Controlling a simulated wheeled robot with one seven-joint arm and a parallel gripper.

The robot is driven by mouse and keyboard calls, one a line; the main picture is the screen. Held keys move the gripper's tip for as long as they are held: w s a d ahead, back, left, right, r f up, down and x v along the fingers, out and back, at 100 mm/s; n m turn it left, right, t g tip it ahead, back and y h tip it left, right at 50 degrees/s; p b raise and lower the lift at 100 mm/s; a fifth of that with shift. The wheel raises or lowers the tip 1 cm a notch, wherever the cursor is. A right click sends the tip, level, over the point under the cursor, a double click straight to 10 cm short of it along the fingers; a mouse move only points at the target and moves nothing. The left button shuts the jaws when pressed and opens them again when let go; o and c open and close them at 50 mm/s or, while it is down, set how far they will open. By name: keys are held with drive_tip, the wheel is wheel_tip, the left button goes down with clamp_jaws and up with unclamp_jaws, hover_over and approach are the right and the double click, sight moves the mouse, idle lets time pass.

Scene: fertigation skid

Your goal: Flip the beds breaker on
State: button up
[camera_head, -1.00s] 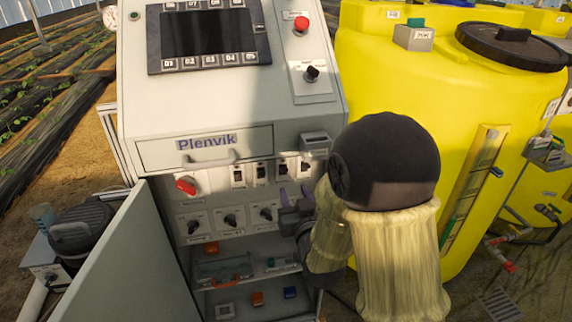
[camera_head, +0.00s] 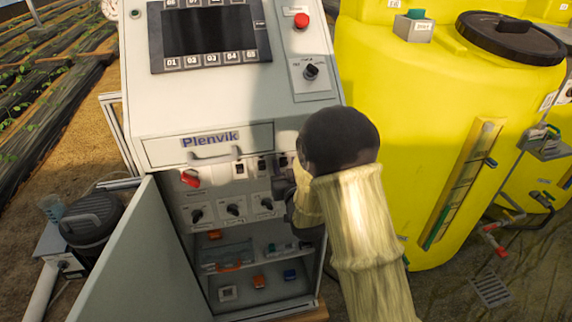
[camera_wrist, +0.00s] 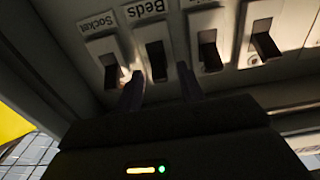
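In the wrist view the beds breaker (camera_wrist: 157,62) is a black toggle on a light plate under the label "Beds". The socket breaker (camera_wrist: 110,72) is to its left, and another breaker (camera_wrist: 208,50) to its right. My gripper (camera_wrist: 160,86) is open, its two dark fingers pointing at the row. The beds toggle lies just beyond the fingertips, between them in the picture. I cannot tell whether they touch it, nor its on or off position. In the head view my arm hides the gripper's tips and the right part of the breaker row.
The grey Plenvik cabinet (camera_head: 160,110) has its door (camera_head: 140,260) open to the left. A red rotary switch (camera_head: 190,178) and several black knobs (camera_head: 232,210) are near the breakers. A shelf below holds small parts. A yellow tank (camera_head: 400,130) stands close on the right.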

clamp_jaws()
drive_tip(key=shift+w+r+g+p, duration=0.1)
drive_tip(key=shift+r+g+p, duration=0.2)
drive_tip(key=shift+g+p, duration=0.3)
unclamp_jaws()
drive_tip(key=shift+a, duration=0.1)
drive_tip(key=shift+f, duration=0.1)
